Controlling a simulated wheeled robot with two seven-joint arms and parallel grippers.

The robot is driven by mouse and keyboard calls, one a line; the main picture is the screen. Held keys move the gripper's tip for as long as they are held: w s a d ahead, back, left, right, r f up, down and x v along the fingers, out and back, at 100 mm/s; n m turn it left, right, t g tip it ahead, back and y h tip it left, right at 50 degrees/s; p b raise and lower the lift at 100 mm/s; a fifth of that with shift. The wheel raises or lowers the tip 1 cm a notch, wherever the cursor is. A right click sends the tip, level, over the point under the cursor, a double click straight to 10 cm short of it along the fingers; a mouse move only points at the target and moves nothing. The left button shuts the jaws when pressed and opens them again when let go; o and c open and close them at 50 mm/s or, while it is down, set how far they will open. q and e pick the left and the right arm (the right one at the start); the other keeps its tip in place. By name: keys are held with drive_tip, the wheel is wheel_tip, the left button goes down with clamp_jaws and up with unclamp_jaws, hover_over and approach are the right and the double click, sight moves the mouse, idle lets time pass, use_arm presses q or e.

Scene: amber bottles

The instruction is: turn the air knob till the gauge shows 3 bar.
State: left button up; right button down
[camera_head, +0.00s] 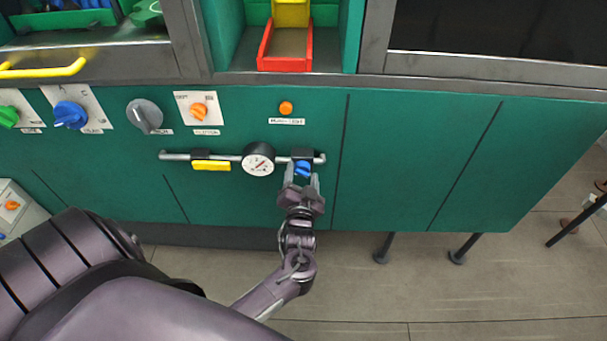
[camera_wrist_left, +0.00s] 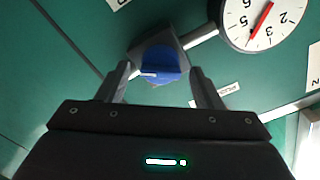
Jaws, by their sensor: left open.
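The blue air knob (camera_head: 302,168) sits at the right end of a metal pipe on the green panel. It also shows in the left wrist view (camera_wrist_left: 160,66). The round white gauge (camera_head: 258,159) is on the pipe left of the knob. In the left wrist view the gauge (camera_wrist_left: 264,20) is cut off at the top; its red needle slants, and I cannot read its value surely. My left gripper (camera_head: 301,183) is open at the knob, its fingertips (camera_wrist_left: 162,78) on either side with visible gaps. My right gripper is not in view.
A yellow handle (camera_head: 211,165) is on the pipe left of the gauge. Above are an orange button (camera_head: 286,108), an orange knob (camera_head: 199,111), a grey knob (camera_head: 145,116) and another blue knob (camera_head: 70,115). The panel right of the pipe is bare.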

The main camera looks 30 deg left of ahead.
use_arm(q)
drive_tip(key=shift+w+a, duration=0.2)
drive_tip(key=shift+w, duration=0.05)
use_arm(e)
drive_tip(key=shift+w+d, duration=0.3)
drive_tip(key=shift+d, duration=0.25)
use_arm(q)
drive_tip(key=c, duration=1)
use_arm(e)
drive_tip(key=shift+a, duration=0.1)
use_arm(q)
drive_tip(key=shift+n, duration=0.3)
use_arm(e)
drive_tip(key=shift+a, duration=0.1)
use_arm(q)
drive_tip(key=shift+n, duration=0.5)
drive_tip(key=n, duration=0.2)
drive_tip(key=shift+n, duration=0.3)
drive_tip(key=n, duration=0.3)
drive_tip(key=shift+a+n, duration=0.1)
drive_tip(key=shift+n, duration=1.2)
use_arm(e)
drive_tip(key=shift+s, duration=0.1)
